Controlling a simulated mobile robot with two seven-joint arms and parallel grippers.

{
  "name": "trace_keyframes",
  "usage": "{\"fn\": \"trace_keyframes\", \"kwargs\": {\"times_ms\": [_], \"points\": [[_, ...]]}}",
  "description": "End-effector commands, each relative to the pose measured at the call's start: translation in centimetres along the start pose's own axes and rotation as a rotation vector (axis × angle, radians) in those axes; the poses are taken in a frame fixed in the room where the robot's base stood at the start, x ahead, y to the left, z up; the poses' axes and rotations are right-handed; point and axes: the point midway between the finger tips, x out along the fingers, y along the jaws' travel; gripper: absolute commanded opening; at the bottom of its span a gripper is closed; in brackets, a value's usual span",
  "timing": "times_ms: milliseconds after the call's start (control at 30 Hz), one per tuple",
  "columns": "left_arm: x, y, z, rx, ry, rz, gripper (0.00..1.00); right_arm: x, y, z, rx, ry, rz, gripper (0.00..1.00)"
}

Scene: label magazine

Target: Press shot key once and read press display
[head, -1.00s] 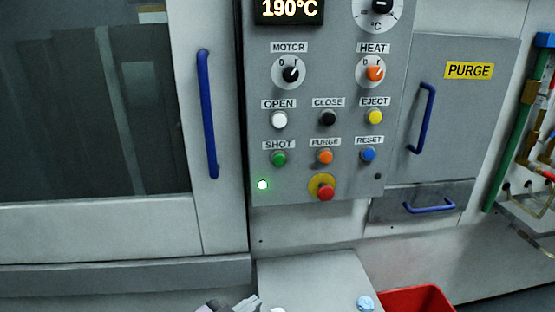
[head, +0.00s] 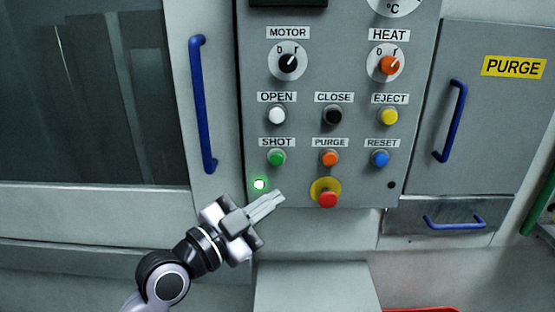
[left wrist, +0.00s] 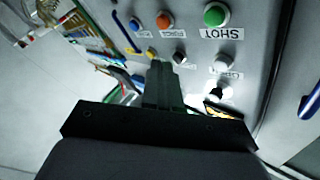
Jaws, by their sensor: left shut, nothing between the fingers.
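The green SHOT key (head: 276,158) is on the grey control panel (head: 300,185), under its SHOT label. In the left wrist view the SHOT key (left wrist: 215,15) shows near the top, with its label upside down. The press display (head: 288,3) is cut off by the top edge of the head view; only its dark lower part shows and no reading is visible. My left gripper (head: 279,199) is shut and empty, below and close to the SHOT key, apart from it in the picture. In the left wrist view its fingers (left wrist: 161,72) are together. My right gripper is not in view.
The orange PURGE key (head: 330,158) and red emergency button (head: 327,198) are close to the right of my gripper. A lit green lamp (head: 260,184) is just left of its tip. Blue door handles (head: 203,105) stick out at left and right. A red bin (head: 420,309) shows below.

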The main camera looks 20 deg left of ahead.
Motion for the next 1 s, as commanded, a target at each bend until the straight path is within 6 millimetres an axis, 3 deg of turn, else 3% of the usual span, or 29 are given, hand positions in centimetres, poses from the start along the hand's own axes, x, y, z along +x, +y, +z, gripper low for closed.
{"fn": "trace_keyframes", "kwargs": {"times_ms": [200, 633, 1000], "points": [[0.2, -0.4, -0.9, 0.022, 0.024, -0.001, 0.00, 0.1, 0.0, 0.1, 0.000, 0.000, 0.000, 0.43], [0.5, -0.6, -0.6, 0.023, 0.024, -0.002, 0.00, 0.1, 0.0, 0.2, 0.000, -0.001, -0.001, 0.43], [3.8, -3.0, 1.8, 0.021, 0.023, -0.002, 0.00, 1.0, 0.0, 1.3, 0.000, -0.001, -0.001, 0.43]]}}
